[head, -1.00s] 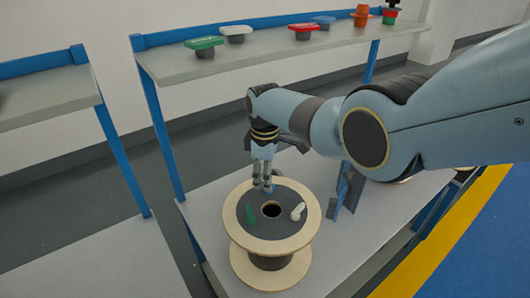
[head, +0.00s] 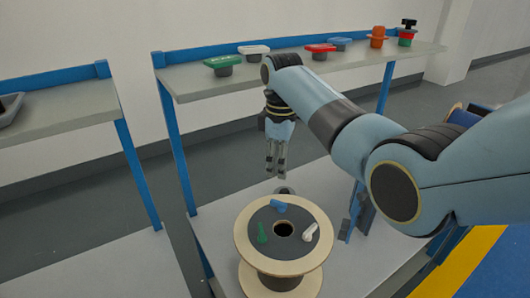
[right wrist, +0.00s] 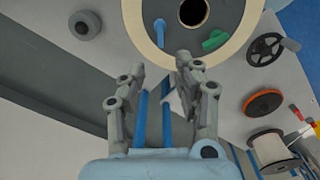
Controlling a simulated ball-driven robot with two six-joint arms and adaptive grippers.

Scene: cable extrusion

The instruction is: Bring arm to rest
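My right gripper (head: 276,172) hangs above and behind the wooden cable spool (head: 244,238) in the head view, clear of it. In the right wrist view its two fingers (right wrist: 159,66) stand apart with nothing held between them. On the spool's dark top lie a blue peg (head: 279,205), a green peg (head: 262,234) and a white peg (head: 310,231) around the centre hole (head: 283,229). The blue peg (right wrist: 160,33) and green peg (right wrist: 215,40) also show in the right wrist view. My left gripper is not in view.
The shelf (head: 240,82) behind holds a green-topped piece (head: 223,64), a white-topped piece (head: 254,50), a red-topped piece (head: 319,50) and others. A grey round part (right wrist: 85,24) lies beside the spool. A handwheel (right wrist: 265,48) and orange disc (right wrist: 263,103) lie nearby.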

